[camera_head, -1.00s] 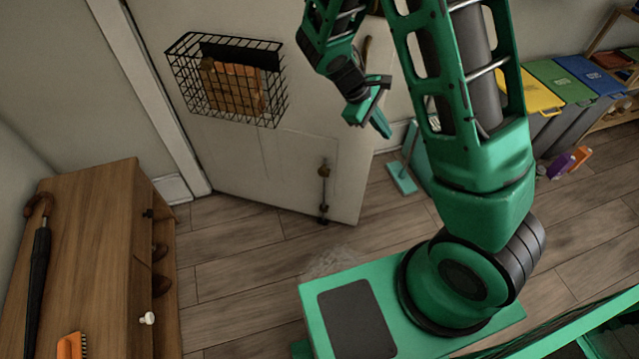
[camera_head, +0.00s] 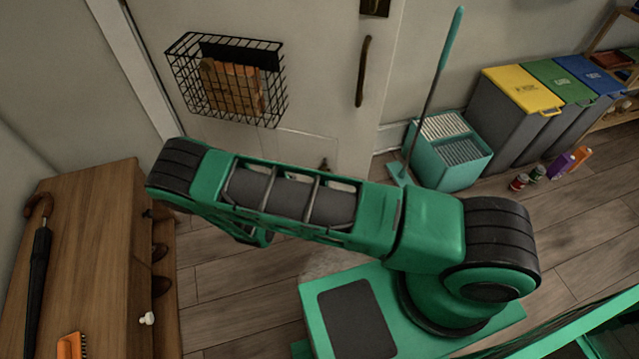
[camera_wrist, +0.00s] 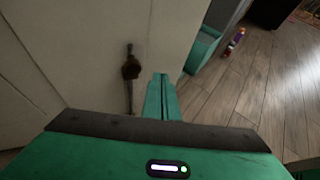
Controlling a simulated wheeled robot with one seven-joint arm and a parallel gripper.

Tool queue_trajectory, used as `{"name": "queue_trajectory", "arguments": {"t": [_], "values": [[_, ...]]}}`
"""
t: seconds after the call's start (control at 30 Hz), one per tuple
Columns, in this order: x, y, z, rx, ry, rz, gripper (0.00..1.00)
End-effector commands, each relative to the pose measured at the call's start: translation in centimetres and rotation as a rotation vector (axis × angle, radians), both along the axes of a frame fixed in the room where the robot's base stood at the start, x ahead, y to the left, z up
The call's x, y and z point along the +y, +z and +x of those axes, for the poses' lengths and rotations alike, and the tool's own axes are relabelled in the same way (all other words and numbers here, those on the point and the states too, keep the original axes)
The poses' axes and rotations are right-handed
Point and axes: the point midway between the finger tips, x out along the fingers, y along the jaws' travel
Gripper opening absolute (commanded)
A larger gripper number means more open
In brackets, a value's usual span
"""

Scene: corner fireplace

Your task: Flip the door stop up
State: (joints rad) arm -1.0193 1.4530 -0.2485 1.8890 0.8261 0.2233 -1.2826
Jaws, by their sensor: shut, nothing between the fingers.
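The door stop (camera_wrist: 130,68) is a dark metal fitting on the lower part of the white door (camera_head: 315,50). In the wrist view it runs upright from a small top mount down past a thicker middle, pointing down; its lower end lies close to my gripper's body in the picture. In the head view only its top (camera_head: 323,165) shows above my arm, which hides the rest. My gripper (camera_wrist: 160,82) is shut and empty, its fingers just right of the door stop in the wrist view. Whether they touch it I cannot tell. The head view hides my gripper behind my arm.
A wire basket (camera_head: 228,80) and a dark handle (camera_head: 363,72) are on the door. A wooden cabinet (camera_head: 85,260) stands at left. A teal mop bucket (camera_head: 450,165) and bins (camera_head: 505,115) stand at right. Small cans and bottles (camera_head: 560,167) lie near the bins.

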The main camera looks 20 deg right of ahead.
Motion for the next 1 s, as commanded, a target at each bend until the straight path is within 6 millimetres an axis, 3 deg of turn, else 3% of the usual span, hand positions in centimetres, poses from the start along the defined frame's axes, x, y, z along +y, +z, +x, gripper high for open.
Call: {"name": "queue_trajectory", "arguments": {"t": [0.1,0.33,0.83,1.0], "values": [[1.2,-3.4,-0.7,0.051,0.15,-0.1,0.0],[2.4,-7.1,-1.6,0.111,0.336,-0.23,0.0],[2.7,-8.0,-1.7,0.125,0.383,-0.263,0.0],[2.0,-8.3,-1.0,0.125,0.381,-0.263,0.0]]}}
